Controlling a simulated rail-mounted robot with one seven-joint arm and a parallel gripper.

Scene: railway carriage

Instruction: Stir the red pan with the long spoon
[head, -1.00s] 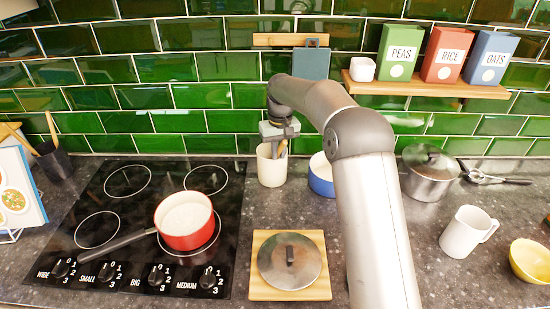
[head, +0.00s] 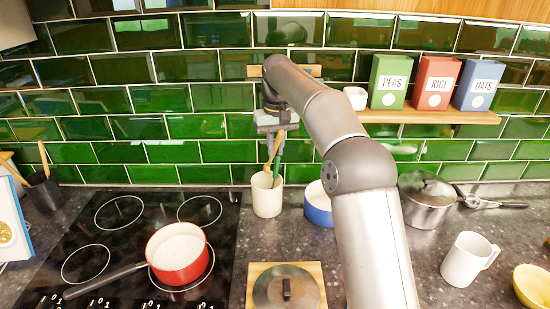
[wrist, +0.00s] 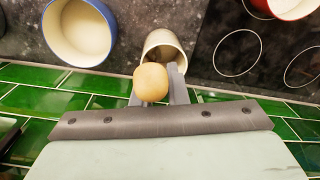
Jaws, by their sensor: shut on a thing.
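The red pan (head: 180,270) sits on the black hob in the head view, with pale contents and its dark handle toward the lower left. A long wooden spoon (head: 269,152) stands in the cream utensil pot (head: 267,201); its lower end is hidden inside. My gripper (head: 277,124) is above the pot, shut on the spoon. In the wrist view the spoon's rounded wooden end (wrist: 151,82) shows between the fingers, with the pot (wrist: 163,43) below. A green utensil (head: 279,148) also rises from the pot, close beside the spoon.
A blue pot (head: 318,208) stands right of the utensil pot. A lid on a wooden board (head: 316,272) lies in front. A grey lidded pot (head: 427,207), a white mug (head: 468,260) and a yellow bowl (head: 533,285) are further right.

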